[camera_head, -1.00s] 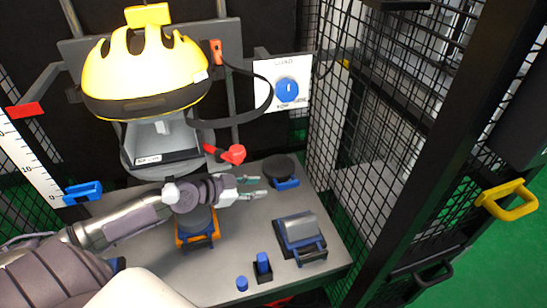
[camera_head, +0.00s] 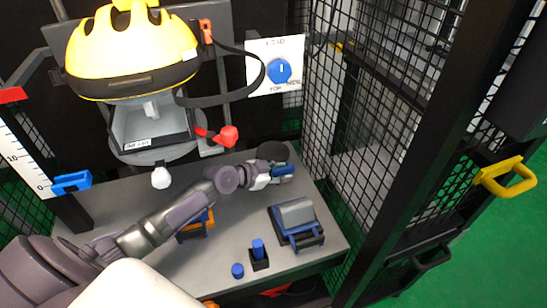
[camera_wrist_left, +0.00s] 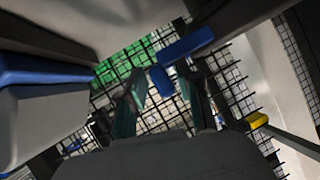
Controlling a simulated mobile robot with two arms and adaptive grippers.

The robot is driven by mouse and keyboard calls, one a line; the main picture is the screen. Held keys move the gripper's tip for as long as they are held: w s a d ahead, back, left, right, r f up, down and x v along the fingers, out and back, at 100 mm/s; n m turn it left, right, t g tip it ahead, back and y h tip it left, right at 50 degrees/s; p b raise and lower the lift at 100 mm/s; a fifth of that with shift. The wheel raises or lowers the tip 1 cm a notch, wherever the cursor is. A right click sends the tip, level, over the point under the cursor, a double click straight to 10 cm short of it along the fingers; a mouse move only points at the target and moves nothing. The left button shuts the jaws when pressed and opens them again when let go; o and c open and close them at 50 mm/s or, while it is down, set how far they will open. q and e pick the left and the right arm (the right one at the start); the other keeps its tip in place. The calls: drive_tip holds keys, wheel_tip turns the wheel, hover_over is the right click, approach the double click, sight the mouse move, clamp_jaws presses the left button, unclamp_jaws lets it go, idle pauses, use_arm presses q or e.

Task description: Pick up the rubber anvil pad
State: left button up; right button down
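A dark round pad (camera_head: 273,152) with a blue handle sits at the table's back right; I take it to be the rubber anvil pad. My left gripper (camera_head: 281,175) is at its front side, with its fingers by the blue handle. In the left wrist view the two teal-lined fingers (camera_wrist_left: 165,100) stand apart, with the blue handle (camera_wrist_left: 160,80) showing between or just beyond them. I cannot tell whether they touch it. The gripper partly hides the handle in the head view. My right gripper is not in view.
A grey block in a blue cradle (camera_head: 296,222) stands front right, with a small blue peg in a black holder (camera_head: 259,256) and a blue cylinder (camera_head: 237,270). An orange-handled piece (camera_head: 196,225) is partly behind my arm. A mesh fence (camera_head: 345,110) borders the right.

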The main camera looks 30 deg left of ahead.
use_arm(q)
drive_tip(key=shift+w+d+f, duration=0.15)
drive_tip(key=shift+w+d, duration=0.05)
drive_tip(key=shift+w, duration=0.15)
drive_tip(key=shift+c, duration=0.2)
clamp_jaws()
drive_tip(key=shift+r, duration=0.2)
